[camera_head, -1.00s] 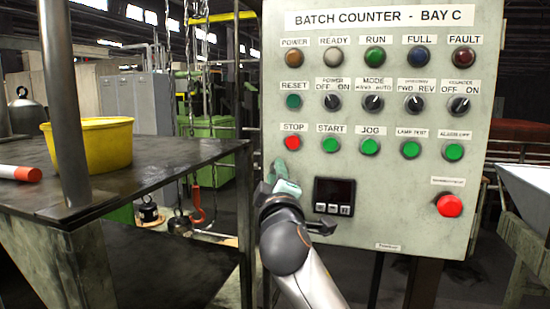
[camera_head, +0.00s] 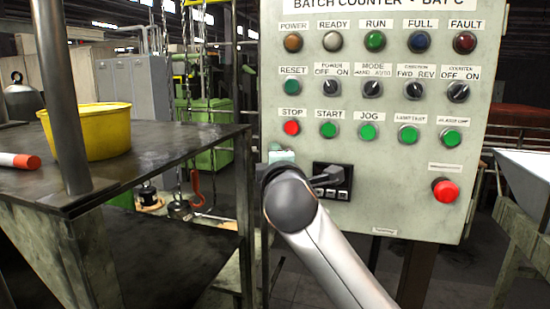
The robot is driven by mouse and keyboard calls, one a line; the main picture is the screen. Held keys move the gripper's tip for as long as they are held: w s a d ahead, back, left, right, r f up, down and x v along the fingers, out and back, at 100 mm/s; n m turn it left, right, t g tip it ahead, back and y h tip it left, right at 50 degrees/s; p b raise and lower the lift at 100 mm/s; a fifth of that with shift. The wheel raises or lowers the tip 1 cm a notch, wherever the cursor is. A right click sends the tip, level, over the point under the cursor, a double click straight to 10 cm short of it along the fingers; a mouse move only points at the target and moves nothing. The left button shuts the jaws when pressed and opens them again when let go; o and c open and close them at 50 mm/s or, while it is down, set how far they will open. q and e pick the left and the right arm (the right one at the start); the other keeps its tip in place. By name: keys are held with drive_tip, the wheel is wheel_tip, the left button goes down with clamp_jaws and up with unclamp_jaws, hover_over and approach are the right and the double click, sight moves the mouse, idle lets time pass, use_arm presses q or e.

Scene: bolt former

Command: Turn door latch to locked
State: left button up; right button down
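The grey-green control cabinet (camera_head: 400,205), with a batch counter label at its top, fills the right half of the head view. I cannot make out a door latch; my arm covers part of the cabinet's lower left edge. My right arm comes in from the lower right and ends in a dark rounded joint against that area. A small pale green piece (camera_head: 281,156) shows just above the joint; I cannot tell what it belongs to. A dark pointed piece lies across the small display. The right gripper's fingertips are not clear. My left gripper is not in view.
A red stop button (camera_head: 291,128) and green buttons sit above the arm. A larger red button (camera_head: 445,190) is at the right. A dark table (camera_head: 150,160) with a yellow bucket (camera_head: 90,132) stands at the left. A pale trough (camera_head: 522,190) is at the right.

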drive_tip(key=c, duration=0.6)
unclamp_jaws()
drive_tip(key=shift+s+d+b, duration=0.15)
drive_tip(key=shift+s+b, duration=0.4)
drive_tip(key=shift+s, duration=1.5)
drive_tip(key=shift+s+d+b, duration=0.2)
drive_tip(key=shift+s+b, duration=0.3)
drive_tip(key=shift+s, duration=1.6)
drive_tip(key=shift+s+d+b, duration=0.15)
drive_tip(key=shift+s+b, duration=0.4)
drive_tip(key=shift+s, duration=1.5)
